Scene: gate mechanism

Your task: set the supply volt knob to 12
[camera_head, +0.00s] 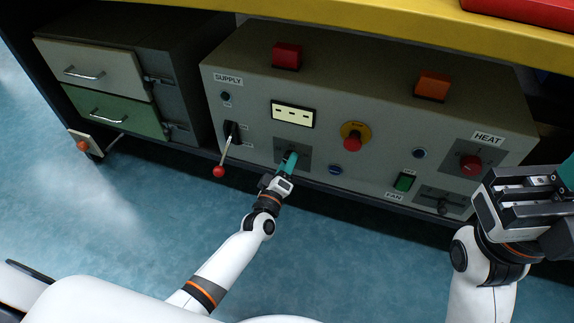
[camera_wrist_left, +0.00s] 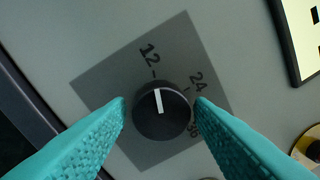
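The supply volt knob (camera_wrist_left: 161,116) is a round black dial with a white pointer line, on a grey plate (camera_wrist_left: 105,82) marked 12, 24 and a third, partly covered number. In the left wrist view the line points up and slightly left, toward the tick under 12. My left gripper (camera_wrist_left: 160,102) is open, with one teal finger on each side of the knob and visible gaps at the tips. In the head view my left gripper (camera_head: 289,160) is at the panel and hides the knob.
Left of the plate, a lever with a red ball (camera_head: 218,171) sticks out of the panel. A red and yellow stop button (camera_head: 354,136), a green fan switch (camera_head: 404,181) and a red heat knob (camera_head: 470,163) are to the right. Drawers (camera_head: 95,72) stand at left.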

